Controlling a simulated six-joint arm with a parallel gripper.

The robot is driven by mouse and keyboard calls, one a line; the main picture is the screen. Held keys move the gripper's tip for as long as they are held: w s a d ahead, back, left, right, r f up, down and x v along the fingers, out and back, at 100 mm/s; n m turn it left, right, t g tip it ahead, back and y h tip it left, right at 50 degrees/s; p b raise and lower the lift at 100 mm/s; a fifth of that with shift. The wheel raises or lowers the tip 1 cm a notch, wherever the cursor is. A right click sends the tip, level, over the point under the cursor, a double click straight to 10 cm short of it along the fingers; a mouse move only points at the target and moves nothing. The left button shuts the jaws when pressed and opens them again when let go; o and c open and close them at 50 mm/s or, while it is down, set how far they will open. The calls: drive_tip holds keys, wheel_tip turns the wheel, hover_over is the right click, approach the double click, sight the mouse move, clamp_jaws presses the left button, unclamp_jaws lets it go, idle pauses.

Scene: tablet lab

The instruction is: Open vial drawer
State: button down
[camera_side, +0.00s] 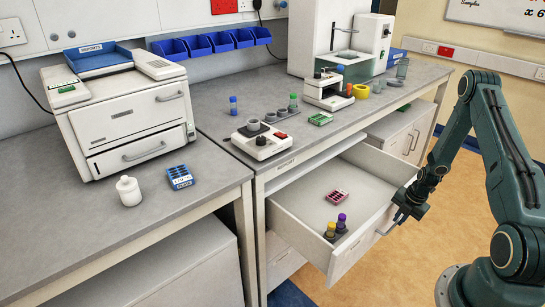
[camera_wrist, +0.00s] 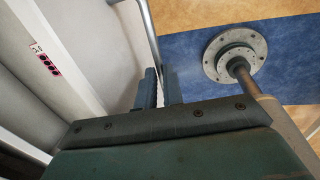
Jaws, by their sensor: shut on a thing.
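The vial drawer (camera_side: 347,260) stands pulled out from under the bench, its inside showing. It holds a pink rack (camera_side: 337,197) and a grey holder with purple- and yellow-capped vials (camera_side: 336,229). My gripper (camera_side: 397,219) is at the drawer's front, shut on the drawer handle (camera_side: 386,230). In the wrist view the fingers (camera_wrist: 155,90) close around the metal handle bar (camera_wrist: 148,28), and the pink rack (camera_wrist: 47,62) shows inside the drawer. The part of the handle between the fingers is hidden.
A printer-like machine (camera_side: 125,115) is on the left bench. A closed cabinet (camera_side: 405,140) stands right of the drawer. The floor before the drawer looks clear.

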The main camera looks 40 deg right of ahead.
drive_tip(key=c, duration=1.5)
unclamp_jaws()
drive_tip(key=shift+r, duration=0.15)
drive_tip(key=shift+s+r, duration=0.4)
drive_tip(key=shift+r, duration=1.8)
drive_tip(key=shift+s+r, duration=0.45)
drive_tip(key=shift+r, duration=1.8)
drive_tip(key=shift+s+r, duration=0.4)
drive_tip(key=shift+r, duration=1.8)
drive_tip(key=shift+r, duration=0.1)
